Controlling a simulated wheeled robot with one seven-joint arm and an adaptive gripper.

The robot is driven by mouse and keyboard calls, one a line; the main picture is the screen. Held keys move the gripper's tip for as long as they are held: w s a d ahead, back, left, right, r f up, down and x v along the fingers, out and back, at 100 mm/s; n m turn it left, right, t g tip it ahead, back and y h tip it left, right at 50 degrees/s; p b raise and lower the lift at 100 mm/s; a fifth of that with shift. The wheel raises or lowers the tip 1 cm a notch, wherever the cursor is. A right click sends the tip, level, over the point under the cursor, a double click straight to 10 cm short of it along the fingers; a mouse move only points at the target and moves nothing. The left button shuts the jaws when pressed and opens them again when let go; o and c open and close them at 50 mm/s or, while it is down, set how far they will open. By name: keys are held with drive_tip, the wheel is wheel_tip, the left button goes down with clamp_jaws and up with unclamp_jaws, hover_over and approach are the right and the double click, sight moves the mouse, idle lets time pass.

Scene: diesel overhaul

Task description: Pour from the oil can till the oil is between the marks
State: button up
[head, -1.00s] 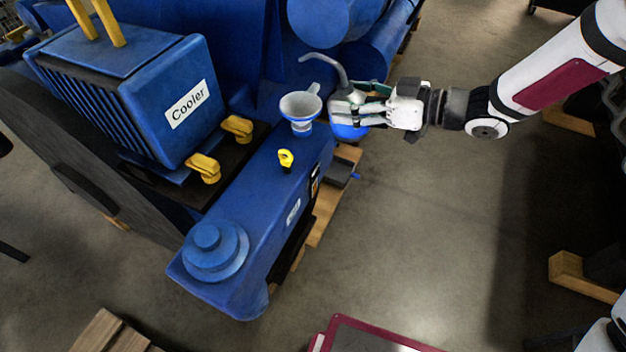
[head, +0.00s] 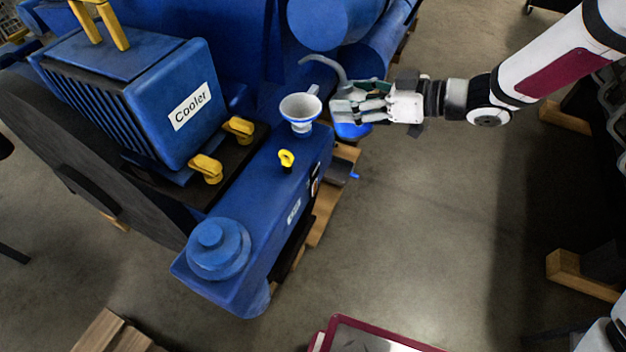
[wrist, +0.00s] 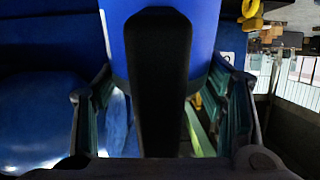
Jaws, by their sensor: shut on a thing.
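The oil can has a blue body (head: 352,131) and a grey curved spout (head: 325,66). My gripper (head: 350,108) is shut on the can and holds it beside the engine, just right of the funnel. In the wrist view the can's blue body (wrist: 205,35) and its black handle (wrist: 160,85) stand between my two fingers. A white and blue funnel (head: 300,107) sits upright on the blue engine block (head: 262,188). The spout reaches up and left, with its tip above the funnel's far side. No oil stream shows, and the oil level and marks cannot be made out.
A yellow ring-topped handle (head: 286,159) stands on the block in front of the funnel. The cooler box (head: 170,100) and yellow clamps (head: 206,168) are to the left. Blue cylinders (head: 365,50) lie behind. Open floor (head: 430,220) is at the right.

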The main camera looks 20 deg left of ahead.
drive_tip(key=shift+r, duration=0.15)
drive_tip(key=shift+d+r+h+p, duration=0.15)
drive_tip(key=shift+r+h+p, duration=0.2)
drive_tip(key=shift+h+p, duration=0.15)
drive_tip(key=shift+d+r+h+p, duration=0.1)
drive_tip(key=shift+r+h+p, duration=0.3)
drive_tip(key=shift+r+h, duration=0.1)
idle(0.7)
drive_tip(key=shift+r+h+p, duration=0.4)
drive_tip(key=shift+r+p, duration=0.05)
drive_tip(key=shift+d+f, duration=0.1)
idle(0.7)
drive_tip(key=shift+h+p, duration=0.3)
drive_tip(key=shift+h, duration=0.1)
